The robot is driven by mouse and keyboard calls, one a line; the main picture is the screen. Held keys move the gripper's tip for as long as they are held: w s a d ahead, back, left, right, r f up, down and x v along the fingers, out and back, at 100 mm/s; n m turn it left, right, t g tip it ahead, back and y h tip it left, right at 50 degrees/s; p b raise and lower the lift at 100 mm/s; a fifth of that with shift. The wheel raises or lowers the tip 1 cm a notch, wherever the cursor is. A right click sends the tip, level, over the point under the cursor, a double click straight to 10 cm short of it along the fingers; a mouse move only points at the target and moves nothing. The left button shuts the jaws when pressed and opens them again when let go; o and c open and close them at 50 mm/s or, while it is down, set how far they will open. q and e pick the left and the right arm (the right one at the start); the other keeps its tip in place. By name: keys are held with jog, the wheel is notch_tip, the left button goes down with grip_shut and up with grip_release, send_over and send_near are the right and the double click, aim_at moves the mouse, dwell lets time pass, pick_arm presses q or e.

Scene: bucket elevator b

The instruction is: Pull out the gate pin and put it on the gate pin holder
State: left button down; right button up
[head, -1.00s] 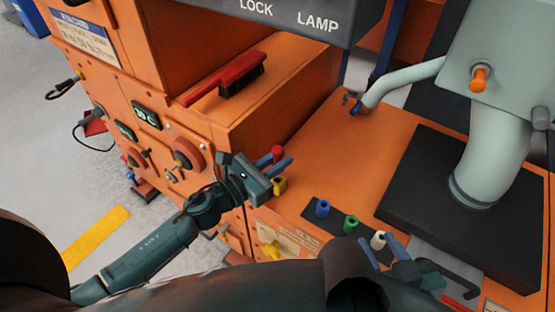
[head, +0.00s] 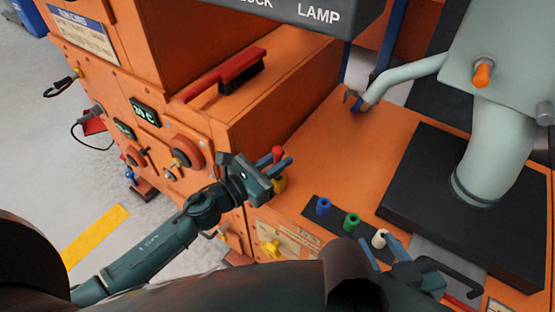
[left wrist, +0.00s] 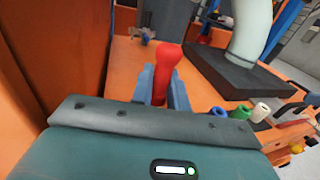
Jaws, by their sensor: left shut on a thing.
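A red-topped pin (head: 278,151) stands at the near left edge of the orange deck, and it also shows in the left wrist view (left wrist: 167,62). My left gripper (head: 274,161) is shut on it, a blue finger on each side of the red handle. A yellow piece (head: 280,183) sits just below the fingers; whether the pin is in it is hidden. To the right, a dark strip (head: 342,232) bears blue (head: 323,206), green (head: 351,222) and white (head: 379,239) cylinders. My right gripper (head: 383,249) is by the white cylinder, its fingers apart. I cannot tell which part is the holder.
A red-handled brush (head: 228,77) lies on the orange ledge at the left. A black block (head: 425,180) bears a thick pale pipe (head: 490,165). A black hooked bar (head: 455,270) is right of my right gripper. The orange deck (head: 365,150) behind the cylinders is mostly clear.

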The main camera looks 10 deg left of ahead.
aim_at(277, 148)
pick_arm(q)
jog(key=shift+f+b, duration=1.75)
jog(key=shift+f, duration=0.1)
jog(key=c, duration=1.3)
grip_release()
jog(key=shift+r, duration=0.1)
notch_tip(277, 148, up, 10)
jog(key=p, duration=0.6)
